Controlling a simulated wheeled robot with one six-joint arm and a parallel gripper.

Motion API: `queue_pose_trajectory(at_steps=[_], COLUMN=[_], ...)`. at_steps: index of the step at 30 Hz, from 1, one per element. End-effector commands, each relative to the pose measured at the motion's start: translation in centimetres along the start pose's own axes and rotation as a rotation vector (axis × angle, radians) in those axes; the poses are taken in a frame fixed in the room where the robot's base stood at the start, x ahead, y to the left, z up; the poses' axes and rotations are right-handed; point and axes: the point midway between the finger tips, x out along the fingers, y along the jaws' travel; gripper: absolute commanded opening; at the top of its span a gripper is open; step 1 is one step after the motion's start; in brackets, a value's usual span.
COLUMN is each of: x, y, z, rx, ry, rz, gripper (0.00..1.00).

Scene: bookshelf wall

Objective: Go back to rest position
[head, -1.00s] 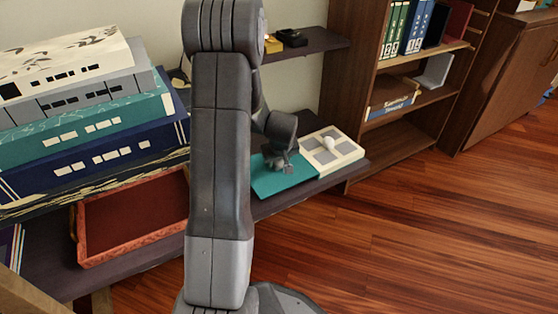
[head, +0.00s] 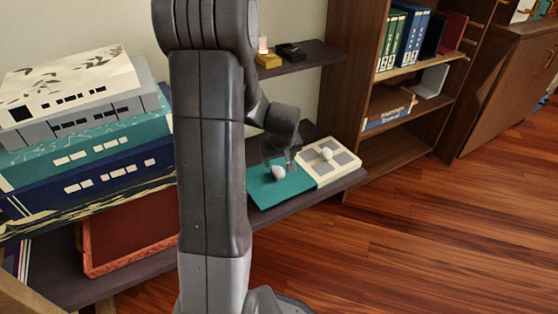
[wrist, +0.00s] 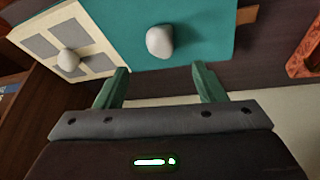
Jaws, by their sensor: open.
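My gripper (head: 280,152) is above the back part of the teal mat (head: 262,192) in the head view. In the wrist view its two green fingers (wrist: 160,88) are spread apart with nothing between them. A white egg-shaped object (head: 278,173) lies on the teal mat, just in front of the fingers and apart from them. It also shows in the wrist view (wrist: 160,41), beyond the fingertips.
A cream board with grey squares (head: 345,163) adjoins the mat and bears a second white rounded object (head: 326,154). A small shelf (head: 318,55) is above. Stacked boxes (head: 80,140) and a red tray (head: 125,235) stand left. Wood floor is clear at right.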

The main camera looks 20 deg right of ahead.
Motion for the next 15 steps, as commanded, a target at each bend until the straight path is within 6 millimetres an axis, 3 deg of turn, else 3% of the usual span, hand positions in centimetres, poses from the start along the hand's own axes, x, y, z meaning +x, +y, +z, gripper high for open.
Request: queue_pose_trajectory(at_steps=[4, 15], x=[-1.41, -1.54], y=[0.02, 0.0], z=[-0.05, 0.01], rx=[0.0, 0.0], ry=[0.001, 0.0], rz=[0.001, 0.0], gripper=[0.64, 0.64])
